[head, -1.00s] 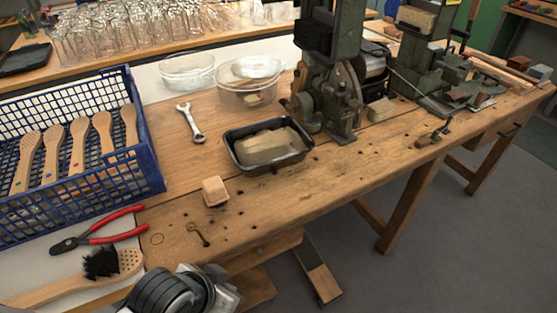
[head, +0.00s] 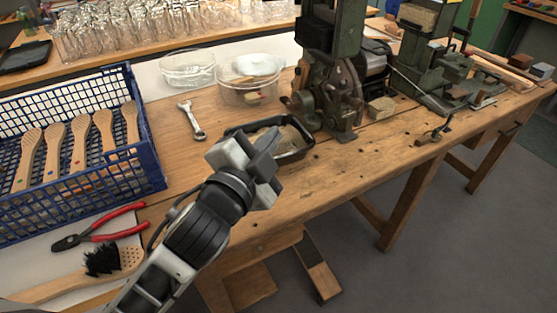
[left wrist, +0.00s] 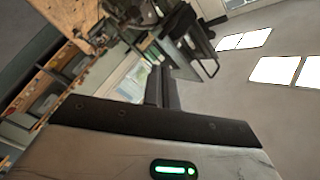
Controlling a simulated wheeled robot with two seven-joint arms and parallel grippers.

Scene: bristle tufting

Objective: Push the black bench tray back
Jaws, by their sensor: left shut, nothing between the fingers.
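The black bench tray (head: 297,156) lies on the wooden bench, just left of the green machine's foot. It holds a tan, blocky mass (head: 292,132). My left gripper (head: 266,155) is shut and empty at the tray's front left side in the head view, and it hides much of the tray. I cannot tell whether it touches the tray. In the left wrist view its dark fingers (left wrist: 159,86) are together, and the tray cannot be made out there. My right gripper is in neither view.
A green machine (head: 335,70) stands right behind the tray. Clear bowls (head: 250,80) and a wrench (head: 192,119) lie behind and left. A blue crate (head: 150,165) of wooden brushes, red pliers (head: 100,228) and a black-bristled brush (head: 120,258) are at left. The bench front right of the tray is clear.

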